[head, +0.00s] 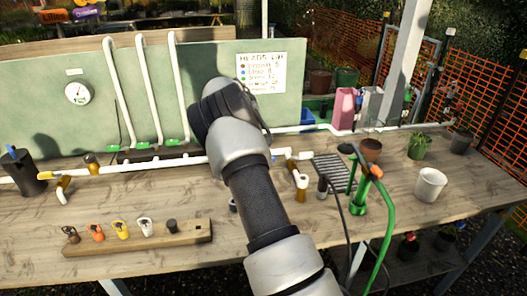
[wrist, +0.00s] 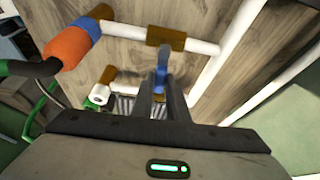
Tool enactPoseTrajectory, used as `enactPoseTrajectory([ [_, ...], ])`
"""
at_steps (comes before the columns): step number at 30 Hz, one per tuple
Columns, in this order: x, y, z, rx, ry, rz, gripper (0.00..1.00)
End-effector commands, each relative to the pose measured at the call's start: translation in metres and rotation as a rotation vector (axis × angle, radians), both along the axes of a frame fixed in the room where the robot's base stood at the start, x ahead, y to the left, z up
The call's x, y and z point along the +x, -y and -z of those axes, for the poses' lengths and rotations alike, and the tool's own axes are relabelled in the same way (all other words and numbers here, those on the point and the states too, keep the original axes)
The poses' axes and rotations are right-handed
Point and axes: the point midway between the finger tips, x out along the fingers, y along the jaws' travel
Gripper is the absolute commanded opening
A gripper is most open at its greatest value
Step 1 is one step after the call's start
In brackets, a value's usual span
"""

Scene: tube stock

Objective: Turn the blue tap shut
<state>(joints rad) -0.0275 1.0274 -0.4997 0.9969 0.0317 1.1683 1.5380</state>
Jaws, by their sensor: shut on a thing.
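The blue tap handle (wrist: 162,66) shows in the middle of the wrist view, under the brown valve body (wrist: 166,38) on a white pipe (wrist: 203,47). My gripper (wrist: 160,90) is shut on the blue handle, with a dark finger on either side of it. In the head view, my arm covers the gripper and most of the tap; only a small blue bit (head: 273,158) shows beside the arm, by the white pipe (head: 285,152).
A green hose with an orange end (head: 375,170) stands right of my arm; an orange and blue fitting (wrist: 70,45) is close at left in the wrist view. A wooden block (head: 185,238) holds several coloured handles. A white cup (head: 430,185) stands at right.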

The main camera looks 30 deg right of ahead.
Motion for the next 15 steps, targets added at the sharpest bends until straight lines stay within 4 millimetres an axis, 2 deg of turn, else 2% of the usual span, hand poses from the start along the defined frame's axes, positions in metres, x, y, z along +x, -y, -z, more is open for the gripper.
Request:
enactPoseTrajectory([
  [15, -0.0023, -0.0016, 0.0002, 0.003, 0.000, 0.073, 0.00],
])
